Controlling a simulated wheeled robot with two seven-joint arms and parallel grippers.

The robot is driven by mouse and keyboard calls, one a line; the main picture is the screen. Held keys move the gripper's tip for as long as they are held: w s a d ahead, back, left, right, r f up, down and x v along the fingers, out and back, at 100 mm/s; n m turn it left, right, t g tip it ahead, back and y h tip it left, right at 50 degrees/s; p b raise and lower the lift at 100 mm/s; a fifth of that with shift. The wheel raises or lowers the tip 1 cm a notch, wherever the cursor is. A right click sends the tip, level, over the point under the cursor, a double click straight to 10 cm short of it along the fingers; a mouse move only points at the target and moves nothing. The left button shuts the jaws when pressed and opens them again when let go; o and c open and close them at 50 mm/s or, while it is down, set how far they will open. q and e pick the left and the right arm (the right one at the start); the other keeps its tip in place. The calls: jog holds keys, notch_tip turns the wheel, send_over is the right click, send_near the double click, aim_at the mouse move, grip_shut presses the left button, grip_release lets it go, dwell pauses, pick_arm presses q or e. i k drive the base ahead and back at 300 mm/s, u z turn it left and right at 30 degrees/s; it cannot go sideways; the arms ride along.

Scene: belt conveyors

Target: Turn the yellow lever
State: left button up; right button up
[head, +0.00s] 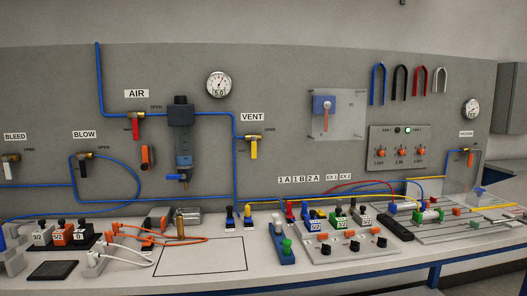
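The yellow lever (254,151) hangs straight down from a brass valve (251,138) on the grey wall panel, under the "VENT" label (252,117). A small "OPEN" marking (269,129) is to the upper right of the valve. A blue tube runs down beside the valve on its left. Neither of my grippers shows in the head view.
The bench (200,257) below holds several connectors, blocks and tubes. The panel around the yellow lever is clear.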

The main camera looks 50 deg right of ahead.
aim_at(253, 138)
jog(key=z, duration=1.55)
